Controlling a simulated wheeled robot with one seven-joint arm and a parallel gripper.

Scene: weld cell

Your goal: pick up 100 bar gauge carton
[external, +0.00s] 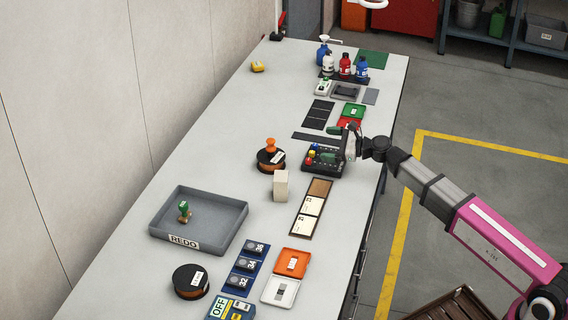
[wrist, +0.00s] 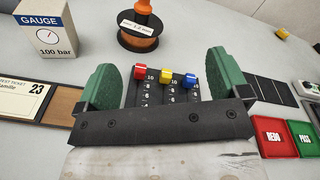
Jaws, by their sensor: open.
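The 100 bar gauge carton (wrist: 45,30) is a small beige box with a blue top band reading GAUGE and a dial picture, upright at the upper left of the wrist view. In the external view the carton (external: 281,187) stands on the bench, left of and nearer the camera than my gripper (external: 338,143). In the wrist view my gripper (wrist: 162,78) is open, its green fingers apart with nothing held between them. It is over the black panel (wrist: 150,92) with red, yellow and blue knobs, apart from the carton.
An orange-and-black spool (wrist: 138,28) stands behind the panel, near the carton. A ticket board (wrist: 64,103) lies just before the carton. Red (wrist: 273,137) and green (wrist: 305,132) trays lie right of the panel. A grey REDO tray (external: 160,222) is farther left.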

